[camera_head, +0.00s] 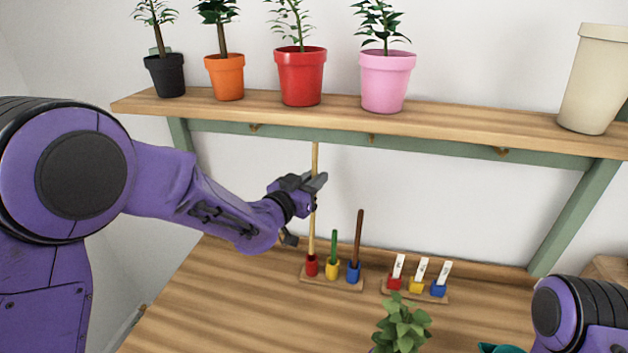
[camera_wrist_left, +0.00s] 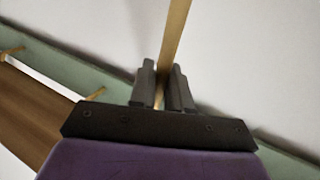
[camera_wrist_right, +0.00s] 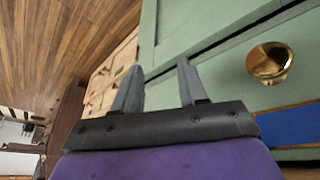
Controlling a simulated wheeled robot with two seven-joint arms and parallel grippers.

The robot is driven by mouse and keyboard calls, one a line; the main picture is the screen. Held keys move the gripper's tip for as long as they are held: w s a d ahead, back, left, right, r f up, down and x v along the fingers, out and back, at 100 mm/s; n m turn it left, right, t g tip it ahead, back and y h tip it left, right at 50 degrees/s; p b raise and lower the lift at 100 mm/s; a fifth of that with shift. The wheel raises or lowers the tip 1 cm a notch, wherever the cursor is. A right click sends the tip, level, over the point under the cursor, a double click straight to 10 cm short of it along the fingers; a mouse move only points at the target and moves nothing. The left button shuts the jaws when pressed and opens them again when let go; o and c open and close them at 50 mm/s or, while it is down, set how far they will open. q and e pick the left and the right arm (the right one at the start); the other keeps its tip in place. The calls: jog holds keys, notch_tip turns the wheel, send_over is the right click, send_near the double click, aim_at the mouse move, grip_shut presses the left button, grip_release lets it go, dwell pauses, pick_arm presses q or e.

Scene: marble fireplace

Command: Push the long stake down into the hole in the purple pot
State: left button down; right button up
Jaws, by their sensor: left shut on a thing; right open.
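The long stake (camera_head: 313,230) is a thin pale wooden rod. It stands upright with its lower end in the red cup of a small wooden rack. My left gripper (camera_head: 316,183) is shut on its upper part. The stake (camera_wrist_left: 175,30) also runs between the left fingers (camera_wrist_left: 163,72) in the left wrist view. A leafy green plant (camera_head: 402,325) is at the bottom of the head view; its pot is almost wholly cut off, so the hole is not visible. My right gripper (camera_wrist_right: 157,78) is open and empty, facing green drawers in its wrist view.
The rack (camera_head: 340,284) also holds a short green stick (camera_head: 334,248) and a brown stick (camera_head: 358,238). A label rack (camera_head: 415,294) stands to its right. A shelf (camera_head: 440,122) with several potted plants hangs above. The wooden tabletop (camera_head: 220,300) is clear at left.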

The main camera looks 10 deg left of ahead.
pick_arm(q)
jog(key=s, duration=1.2)
dwell(0.5)
